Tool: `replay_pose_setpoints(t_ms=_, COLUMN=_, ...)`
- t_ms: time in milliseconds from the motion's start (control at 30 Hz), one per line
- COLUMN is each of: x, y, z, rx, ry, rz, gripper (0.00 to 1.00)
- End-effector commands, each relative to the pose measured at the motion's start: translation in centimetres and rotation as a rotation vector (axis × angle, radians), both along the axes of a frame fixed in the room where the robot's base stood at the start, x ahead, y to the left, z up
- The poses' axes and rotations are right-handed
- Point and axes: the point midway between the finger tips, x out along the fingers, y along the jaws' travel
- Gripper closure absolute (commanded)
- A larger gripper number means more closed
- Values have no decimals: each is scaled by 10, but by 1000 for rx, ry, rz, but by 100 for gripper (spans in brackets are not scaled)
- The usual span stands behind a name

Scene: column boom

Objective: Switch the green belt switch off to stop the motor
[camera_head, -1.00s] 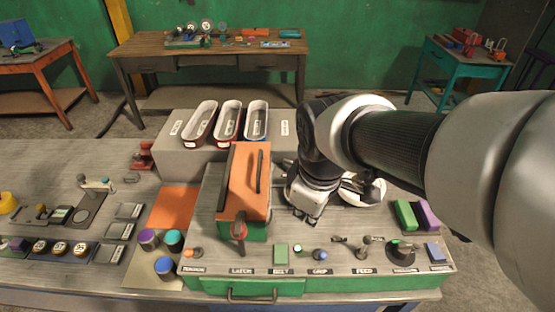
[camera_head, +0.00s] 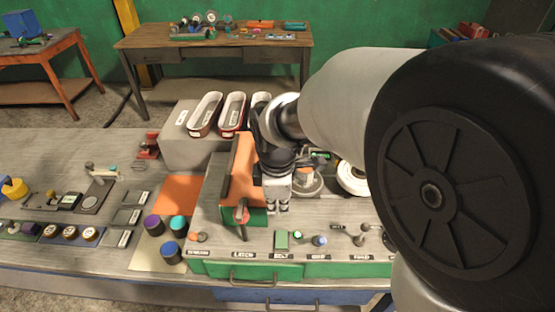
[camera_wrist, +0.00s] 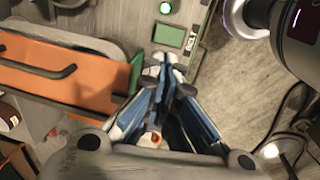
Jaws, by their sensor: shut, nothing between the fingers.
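The green belt switch (camera_head: 281,240) is a flat green rectangle on the front strip of the panel, just above the BELT label. A green lamp (camera_head: 298,235) is lit beside it. In the wrist view the switch (camera_wrist: 169,36) lies just beyond my fingertips, with the lit lamp (camera_wrist: 166,8) above it and the label to its right. My gripper (camera_head: 277,206) points down behind the switch, apart from it, beside the orange cover. In the wrist view its fingers (camera_wrist: 166,64) meet at the tips and hold nothing. Its height above the panel is hard to tell.
The orange cover (camera_head: 240,175) with its dark handle stands close left of my gripper. Dark-sided cups stand farther left.

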Motion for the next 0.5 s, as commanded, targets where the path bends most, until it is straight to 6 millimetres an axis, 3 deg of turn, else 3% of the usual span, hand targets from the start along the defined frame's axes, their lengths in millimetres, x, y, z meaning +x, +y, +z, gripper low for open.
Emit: replay_pose_setpoints(t_ms=500, x=12, y=-1, z=-105, rx=-1, ry=3, rz=-1, gripper=100)
